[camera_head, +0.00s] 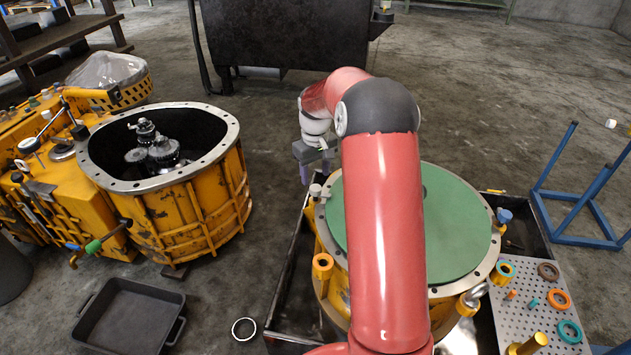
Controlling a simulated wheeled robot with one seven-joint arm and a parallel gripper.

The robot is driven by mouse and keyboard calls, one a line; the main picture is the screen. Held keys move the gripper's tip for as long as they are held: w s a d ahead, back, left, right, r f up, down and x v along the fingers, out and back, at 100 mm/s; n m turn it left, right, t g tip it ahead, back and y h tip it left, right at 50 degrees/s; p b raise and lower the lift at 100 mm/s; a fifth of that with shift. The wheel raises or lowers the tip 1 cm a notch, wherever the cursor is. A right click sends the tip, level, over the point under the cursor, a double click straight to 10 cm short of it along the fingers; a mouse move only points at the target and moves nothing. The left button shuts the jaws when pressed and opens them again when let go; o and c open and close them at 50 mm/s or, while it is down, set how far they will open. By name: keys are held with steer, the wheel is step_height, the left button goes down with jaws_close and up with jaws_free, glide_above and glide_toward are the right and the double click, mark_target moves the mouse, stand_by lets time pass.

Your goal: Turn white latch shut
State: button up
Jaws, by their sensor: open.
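A small whitish latch (315,190) sits on the metal rim at the left of a round yellow housing with a green top (455,220). My gripper (316,174) is just above and behind this latch, with its purple fingers pointing down. It is open, and I see nothing between the fingers. I cannot tell whether a finger touches the latch, nor which way the latch is turned. My red arm hides the middle of the green top and part of the rim.
A blue knob (504,215) and a metal shackle (473,296) are on the rim's right side. A perforated plate (527,292) holds coloured rings. A yellow gear housing (185,205) stands left. A black tray (125,318) and white ring (244,328) lie on the floor.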

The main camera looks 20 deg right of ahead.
mark_target(315, 188)
steer(key=shift+r, duration=1.55)
steer(key=s+a+r+t, duration=0.1)
steer(key=s+a+r, duration=0.3)
steer(key=s+r, duration=0.3)
steer(key=s+a+r+t, duration=0.1)
steer(key=s+a+r, duration=0.3)
steer(key=s+r, duration=0.25)
steer(key=s+a+m+t, duration=0.1)
steer(key=s+a, duration=0.1)
steer(key=s, duration=0.8)
steer(key=s+a+m+t, duration=0.1)
steer(key=s+a+t, duration=0.1)
steer(key=s, duration=0.8)
steer(key=shift+a+f+t, duration=0.2)
steer(key=shift+f+t, duration=0.1)
steer(key=shift+f, duration=0.1)
steer(key=shift+c, duration=0.4)
